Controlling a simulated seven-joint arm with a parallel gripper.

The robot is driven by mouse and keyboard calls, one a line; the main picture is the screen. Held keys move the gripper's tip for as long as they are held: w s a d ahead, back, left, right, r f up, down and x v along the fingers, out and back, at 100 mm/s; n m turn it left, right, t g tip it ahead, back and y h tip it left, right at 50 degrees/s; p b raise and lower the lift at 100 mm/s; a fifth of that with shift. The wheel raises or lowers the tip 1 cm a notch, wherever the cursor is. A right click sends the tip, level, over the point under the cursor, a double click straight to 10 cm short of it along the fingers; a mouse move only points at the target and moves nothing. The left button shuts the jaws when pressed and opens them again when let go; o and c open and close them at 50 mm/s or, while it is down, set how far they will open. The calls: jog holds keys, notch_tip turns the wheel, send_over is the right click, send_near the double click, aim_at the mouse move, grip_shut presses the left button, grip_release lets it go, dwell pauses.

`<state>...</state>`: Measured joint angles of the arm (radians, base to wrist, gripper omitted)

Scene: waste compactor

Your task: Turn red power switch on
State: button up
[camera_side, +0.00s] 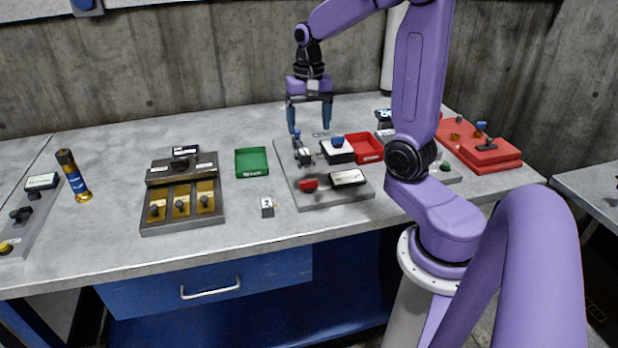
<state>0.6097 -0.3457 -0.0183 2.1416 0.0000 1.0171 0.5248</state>
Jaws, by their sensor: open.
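The red power switch (308,185) is a small red knob at the front of a grey panel (330,199), left of a white label plate (347,178). Which way it is set cannot be told at this size. My gripper (310,126) is open and empty, pointing down above the back left of the panel. Its fingers are well behind and above the red switch and apart from it. A small lever with a blue tip (297,137) stands just below the left finger; whether they touch cannot be told.
A red box (480,150) is at right.

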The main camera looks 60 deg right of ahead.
aim_at(309, 180)
notch_tip(309, 180, down, 17)
jog(key=shift+r, duration=0.2)
dwell(0.4)
jog(key=shift+c, duration=0.4)
jog(key=c, duration=1)
